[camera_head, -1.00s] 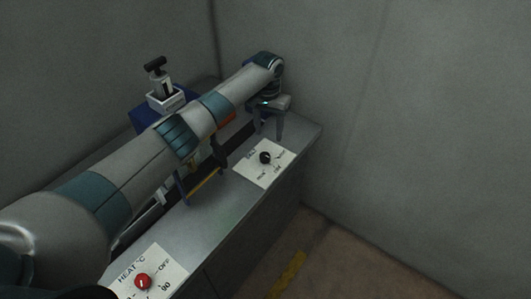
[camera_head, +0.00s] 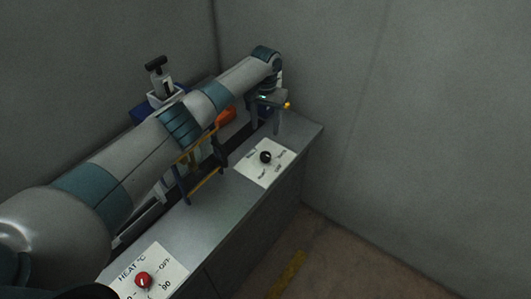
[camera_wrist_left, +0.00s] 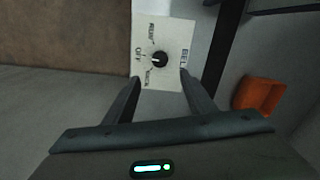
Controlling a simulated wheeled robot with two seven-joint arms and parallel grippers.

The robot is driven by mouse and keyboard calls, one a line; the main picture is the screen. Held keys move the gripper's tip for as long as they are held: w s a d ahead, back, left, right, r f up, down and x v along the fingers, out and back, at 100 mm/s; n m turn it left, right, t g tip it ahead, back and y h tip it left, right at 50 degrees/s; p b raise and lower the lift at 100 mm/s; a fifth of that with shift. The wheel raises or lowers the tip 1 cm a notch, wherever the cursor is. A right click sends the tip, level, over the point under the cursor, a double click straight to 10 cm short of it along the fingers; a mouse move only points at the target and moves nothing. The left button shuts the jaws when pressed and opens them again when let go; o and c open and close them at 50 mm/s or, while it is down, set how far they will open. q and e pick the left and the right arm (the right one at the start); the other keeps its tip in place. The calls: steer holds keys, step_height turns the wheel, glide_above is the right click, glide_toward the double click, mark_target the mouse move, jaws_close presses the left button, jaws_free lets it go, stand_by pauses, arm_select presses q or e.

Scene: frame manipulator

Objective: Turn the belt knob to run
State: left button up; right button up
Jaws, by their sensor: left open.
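The belt knob (camera_head: 265,157) is a small round black knob on a white label plate (camera_head: 250,174) near the far end of the grey bench top. In the left wrist view the knob (camera_wrist_left: 160,59) sits on its plate (camera_wrist_left: 178,28), with OFF readable beside it. Its white mark is too small to read surely. My left gripper (camera_head: 268,130) points down, open and empty, just beyond the knob in the head view. In the left wrist view its fingertips (camera_wrist_left: 160,79) lie either side below the knob, apart from it. My right gripper is not in view.
A red heat knob (camera_head: 143,281) sits on another white plate at the near end. An orange object (camera_head: 227,115) and a yellow frame (camera_head: 207,180) stand along the bench beneath my left arm. Grey walls close in behind the bench; floor is clear to the right.

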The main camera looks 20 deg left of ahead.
mark_target(265, 154)
arm_select(q)
step_height(265, 154, down, 12)
steer(key=b, duration=0.7)
steer(key=shift+f+b, duration=1.3)
steer(key=shift+b, duration=0.1)
steer(key=c, duration=1)
